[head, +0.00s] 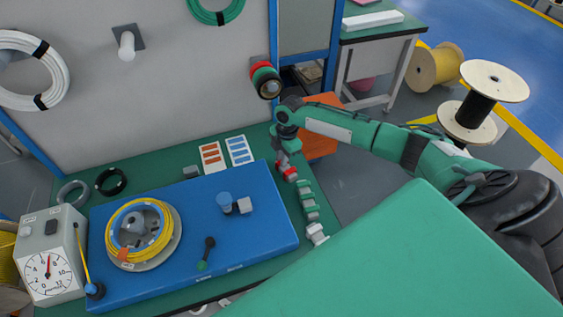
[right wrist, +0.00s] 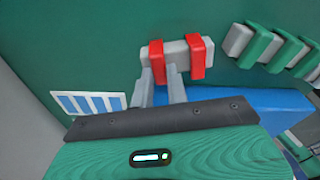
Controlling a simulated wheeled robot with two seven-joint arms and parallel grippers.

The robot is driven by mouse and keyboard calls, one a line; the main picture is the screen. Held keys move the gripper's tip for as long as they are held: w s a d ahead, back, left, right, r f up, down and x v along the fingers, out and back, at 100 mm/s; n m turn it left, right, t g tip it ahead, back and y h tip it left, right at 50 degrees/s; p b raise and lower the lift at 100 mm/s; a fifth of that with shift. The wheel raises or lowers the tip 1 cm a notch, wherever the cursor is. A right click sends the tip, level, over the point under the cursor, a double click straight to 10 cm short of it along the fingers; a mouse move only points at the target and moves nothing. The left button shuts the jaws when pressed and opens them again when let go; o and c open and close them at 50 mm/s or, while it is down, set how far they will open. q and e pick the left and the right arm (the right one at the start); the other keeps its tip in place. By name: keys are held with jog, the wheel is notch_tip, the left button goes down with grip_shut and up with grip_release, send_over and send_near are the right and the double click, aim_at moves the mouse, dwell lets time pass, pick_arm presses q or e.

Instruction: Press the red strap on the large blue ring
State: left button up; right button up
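A grey bar with two red bands (right wrist: 201,57) lies on the green tabletop in the right wrist view. In the head view this red and grey piece (head: 289,172) is at the right end of the table. My right gripper (right wrist: 160,82) is open, its two pale fingers apart and reaching toward the bar near its left red band; contact is unclear. A large ring with a blue band and yellow cable (head: 158,243) lies on the blue board at left. A small orange-red piece (head: 127,254) is on its front rim. My left gripper is out of view.
The blue board (head: 265,235) holds a blue cup (head: 225,202), a grey cube (head: 245,205) and a black-green handle (head: 206,252). Several green and grey clips (head: 309,202) line the right edge. A dial box (head: 48,262) stands at left. Label cards (head: 238,151) lie behind.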

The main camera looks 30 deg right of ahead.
jog(key=shift+r+p, duration=3.65)
jog(key=shift+r, duration=0.45)
jog(key=shift+f, duration=0.1)
